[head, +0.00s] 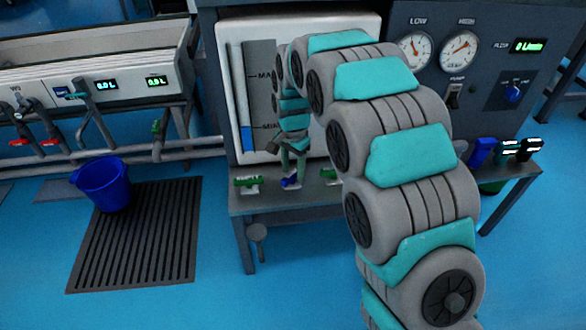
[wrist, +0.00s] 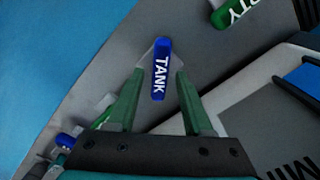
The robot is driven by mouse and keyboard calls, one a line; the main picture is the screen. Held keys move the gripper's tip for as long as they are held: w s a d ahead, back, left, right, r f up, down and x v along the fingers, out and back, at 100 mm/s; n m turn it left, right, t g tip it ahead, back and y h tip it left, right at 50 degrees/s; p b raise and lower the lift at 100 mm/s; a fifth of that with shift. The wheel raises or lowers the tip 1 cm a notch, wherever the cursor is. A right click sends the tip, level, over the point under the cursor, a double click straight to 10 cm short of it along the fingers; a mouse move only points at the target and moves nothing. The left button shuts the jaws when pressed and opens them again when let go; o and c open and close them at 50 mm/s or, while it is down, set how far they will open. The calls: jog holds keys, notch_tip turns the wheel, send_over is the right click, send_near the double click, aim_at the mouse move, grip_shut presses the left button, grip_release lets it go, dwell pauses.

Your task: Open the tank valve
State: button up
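The tank valve has a blue handle (wrist: 161,68) with white "TANK" lettering, seen in the wrist view. In the head view the blue handle (head: 290,182) is small and low at the front of the grey bench, just below my gripper (head: 292,160). In the wrist view my gripper (wrist: 160,76) has its two green fingers apart, one on each side of the handle. Gaps show between the handle and both fingers, so it is not clamped. I cannot tell how deep the handle sits between the fingertips.
A green handle (head: 248,181) is left of the blue one; a green handle ending in "TY" (wrist: 236,11) shows in the wrist view. A white panel with a level gauge (head: 262,95) stands behind. A blue bucket (head: 102,184) stands on the floor grate (head: 140,245). Gauges (head: 460,50) are at right.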

aim_at(293, 172)
jog(key=shift+r, duration=0.1)
notch_tip(293, 172, up, 6)
jog(key=shift+r, duration=0.75)
jog(key=s+d+r+n, duration=0.1)
jog(key=s+d+r, duration=0.4)
jog(key=s+d, duration=0.35)
jog(key=s+d+n+p, duration=0.1)
jog(key=s+d, duration=0.3)
jog(key=s, duration=0.6)
jog(key=s+d+n+g+p, duration=0.1)
jog(key=s+d+n, duration=0.2)
jog(key=s, duration=0.7)
jog(key=s+d+n, duration=0.2)
jog(key=s+d, duration=0.3)
jog(key=s, duration=0.5)
jog(key=shift+r+g+p, duration=0.2)
jog(key=shift+g+p, duration=0.2)
